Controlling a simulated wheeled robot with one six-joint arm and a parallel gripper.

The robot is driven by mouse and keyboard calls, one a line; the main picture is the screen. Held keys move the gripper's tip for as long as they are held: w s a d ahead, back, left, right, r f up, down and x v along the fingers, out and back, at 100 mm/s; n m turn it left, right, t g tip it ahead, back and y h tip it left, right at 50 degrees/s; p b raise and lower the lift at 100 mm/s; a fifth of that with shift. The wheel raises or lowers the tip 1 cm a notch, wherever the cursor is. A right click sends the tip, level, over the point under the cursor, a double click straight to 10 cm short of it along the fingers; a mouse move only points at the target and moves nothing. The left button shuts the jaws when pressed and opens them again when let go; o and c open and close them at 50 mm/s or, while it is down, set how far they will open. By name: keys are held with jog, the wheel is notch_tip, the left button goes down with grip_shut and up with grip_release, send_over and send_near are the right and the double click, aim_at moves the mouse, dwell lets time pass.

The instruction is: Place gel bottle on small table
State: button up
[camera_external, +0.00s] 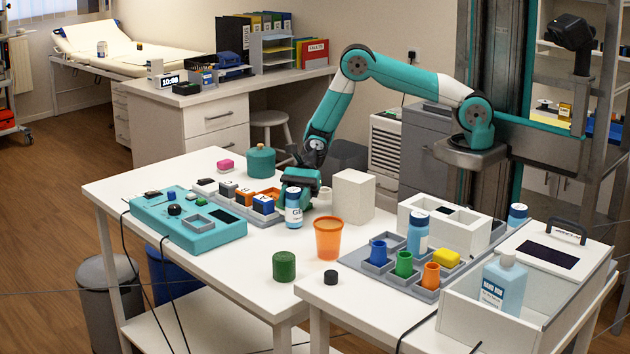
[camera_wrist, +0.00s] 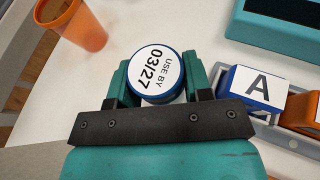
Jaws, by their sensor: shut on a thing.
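The gel bottle (camera_external: 293,212), white and light blue with a blue cap, is between the fingers of my gripper (camera_external: 300,190) over the white table (camera_external: 225,268). Its round lid label (camera_wrist: 157,72) reads "USE BY 03/27" in the wrist view. My gripper (camera_wrist: 160,88) is shut on the bottle from above, one teal finger on each side. The bottle is upright; I cannot tell if its base touches the table. A second white table (camera_external: 350,310) adjoins at the front right. I cannot tell which surface is the small table.
An orange cup (camera_external: 328,238) and a green cylinder (camera_external: 284,266) stand near the bottle. A white block (camera_external: 353,196) is behind right. A teal panel (camera_external: 188,222) and a row of lettered blocks (camera_external: 263,204) lie left. A grey tray (camera_external: 378,267) holds coloured cups.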

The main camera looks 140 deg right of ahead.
notch_tip(320, 180, up, 20)
jog(key=f, duration=0.1)
jog(key=s+d+m+t+h, duration=0.1)
jog(key=s+d+m+h, duration=0.6)
jog(key=s+d, duration=0.6)
jog(key=s+d+m+g+h, duration=0.1)
jog(key=s+m+h, duration=0.2)
jog(key=s, duration=0.6)
jog(key=s+d+m+g+h+p, duration=0.1)
jog(key=s+d+m+g+h, duration=0.1)
jog(key=s, duration=0.7)
jog(key=m+h, duration=0.1)
jog(key=h, duration=0.1)
jog(key=shift+f+h, duration=0.4)
jog(key=shift+d, duration=0.1)
jog(key=w+a+n+t+y+b, duration=0.3)
jog(key=w+n+y, duration=0.25)
jog(key=w, duration=0.85)
jog(key=w+a+r+n+g+y+b, duration=0.1)
jog(key=w+a+n+y+b, duration=0.2)
jog(key=w+a+n+y, duration=0.8)
jog(key=shift+w+a+f+m+h+b, duration=0.35)
jog(key=shift+w+f+m, duration=0.2)
jog(key=shift+f, duration=2.7)
jog(key=shift+w+a+f+m+h+b, duration=0.35)
jog(key=shift+w+f+m+b, duration=0.2)
jog(key=shift+f, duration=2.7)
jog(key=shift+w+a+f+m+h+b, duration=0.35)
jog(key=shift+f+m, duration=0.3)
jog(key=shift+f, duration=2.6)
